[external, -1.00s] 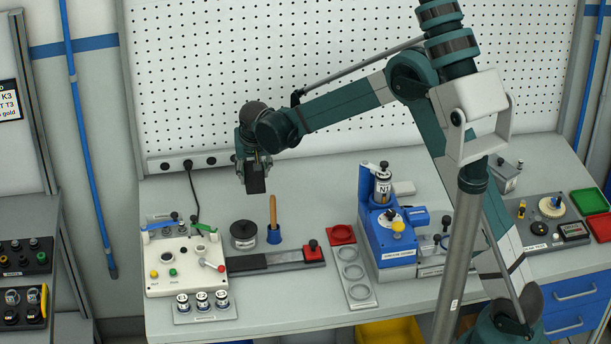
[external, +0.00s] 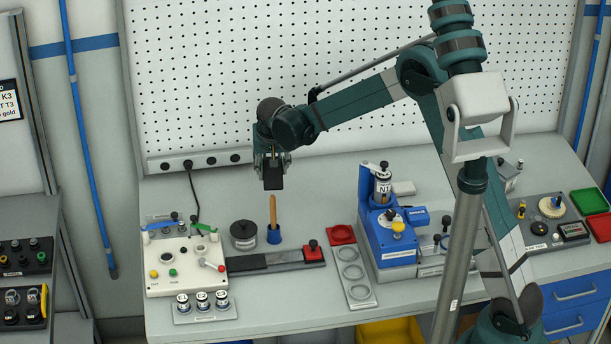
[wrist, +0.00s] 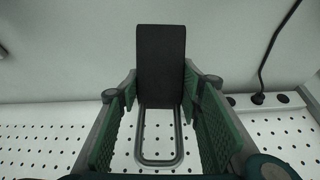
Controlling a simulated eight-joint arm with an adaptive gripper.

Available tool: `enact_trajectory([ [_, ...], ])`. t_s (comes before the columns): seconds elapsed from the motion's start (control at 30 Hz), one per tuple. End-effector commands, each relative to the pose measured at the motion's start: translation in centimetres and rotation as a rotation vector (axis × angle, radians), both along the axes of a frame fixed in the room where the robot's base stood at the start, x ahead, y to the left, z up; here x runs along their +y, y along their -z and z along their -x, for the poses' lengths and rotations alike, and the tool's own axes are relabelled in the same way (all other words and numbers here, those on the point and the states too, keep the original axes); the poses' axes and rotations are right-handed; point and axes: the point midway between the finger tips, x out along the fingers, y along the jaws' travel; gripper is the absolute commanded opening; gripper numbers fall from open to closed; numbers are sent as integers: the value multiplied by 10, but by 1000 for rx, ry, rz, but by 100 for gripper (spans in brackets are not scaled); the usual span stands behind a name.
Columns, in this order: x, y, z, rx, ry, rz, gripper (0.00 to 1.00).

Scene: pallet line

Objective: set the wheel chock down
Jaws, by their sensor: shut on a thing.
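The wheel chock is a black block (external: 273,178) with a grey loop handle, which shows in the wrist view (wrist: 160,158). My gripper (external: 271,161) is shut on the chock and holds it in the air above the bench, near the back. In the wrist view the chock (wrist: 160,65) stands out past the tips of the two green-padded fingers of my gripper (wrist: 160,100), with its handle between them. The grip contact itself is not clear in the external view. The chock's underside is hidden.
A black round weight (external: 244,236), a dark rail with a red block (external: 313,251) and a blue machine (external: 390,240) are nearby. Bare bench top (external: 320,195) lies right of the chock.

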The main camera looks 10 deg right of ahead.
Motion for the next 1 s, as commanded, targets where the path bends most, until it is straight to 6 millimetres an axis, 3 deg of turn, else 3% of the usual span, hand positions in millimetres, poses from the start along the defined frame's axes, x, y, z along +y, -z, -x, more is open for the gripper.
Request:
enact_trajectory([
  [0.3,-110,-2,-1,0,161,0,20],
  [0.5,-161,-2,4,0,241,1,20],
  [0.7,-183,-2,7,-1,278,0,20],
  [1.0,-186,-2,8,-1,281,0,20],
])
